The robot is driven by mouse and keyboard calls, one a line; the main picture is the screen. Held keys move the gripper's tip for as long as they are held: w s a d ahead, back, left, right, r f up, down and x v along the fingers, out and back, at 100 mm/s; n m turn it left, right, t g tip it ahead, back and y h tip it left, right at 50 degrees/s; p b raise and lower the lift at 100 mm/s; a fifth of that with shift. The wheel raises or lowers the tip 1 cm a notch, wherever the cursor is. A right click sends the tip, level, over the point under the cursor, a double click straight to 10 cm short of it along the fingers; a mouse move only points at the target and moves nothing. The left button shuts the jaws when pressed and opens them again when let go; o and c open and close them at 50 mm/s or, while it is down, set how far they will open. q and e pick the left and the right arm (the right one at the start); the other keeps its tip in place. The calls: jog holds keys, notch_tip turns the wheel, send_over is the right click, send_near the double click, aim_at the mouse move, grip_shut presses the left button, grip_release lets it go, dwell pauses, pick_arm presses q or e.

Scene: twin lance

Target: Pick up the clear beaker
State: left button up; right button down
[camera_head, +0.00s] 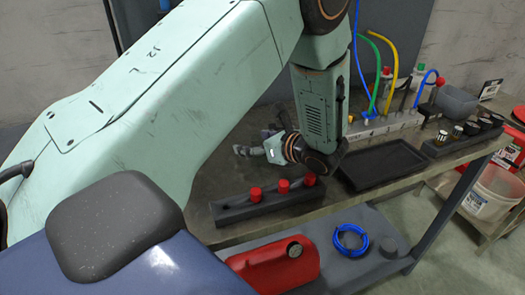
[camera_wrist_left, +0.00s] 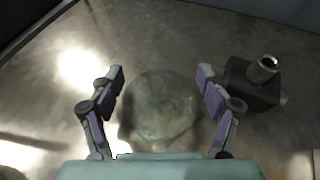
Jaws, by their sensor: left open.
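The clear beaker (camera_wrist_left: 160,108) shows in the left wrist view as a round, see-through shape over the metal bench top. My left gripper (camera_wrist_left: 161,76) is open, with one finger on each side of the beaker and a visible gap at both sides. I cannot tell how deep the beaker sits between the fingers. In the head view my left gripper (camera_head: 252,150) is low over the bench, partly hidden by its wrist, and I cannot make out the beaker there. My right gripper is not in view.
A dark fitting with a metal tube (camera_wrist_left: 258,80) stands close to the right finger. In the head view, a rack with red-capped items (camera_head: 240,210) lies along the front edge. An empty black tray (camera_head: 385,165) is to the right. Coloured hoses (camera_head: 376,75) rise behind.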

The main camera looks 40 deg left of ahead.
pick_arm(q)
jog(key=shift+a+f, duration=0.1)
jog(key=shift+a, duration=0.05)
jog(key=shift+d, duration=0.25)
jog(key=shift+c, duration=1.1)
jog(key=shift+a, duration=0.15)
jog(key=c, duration=1)
jog(key=shift+c, duration=0.5)
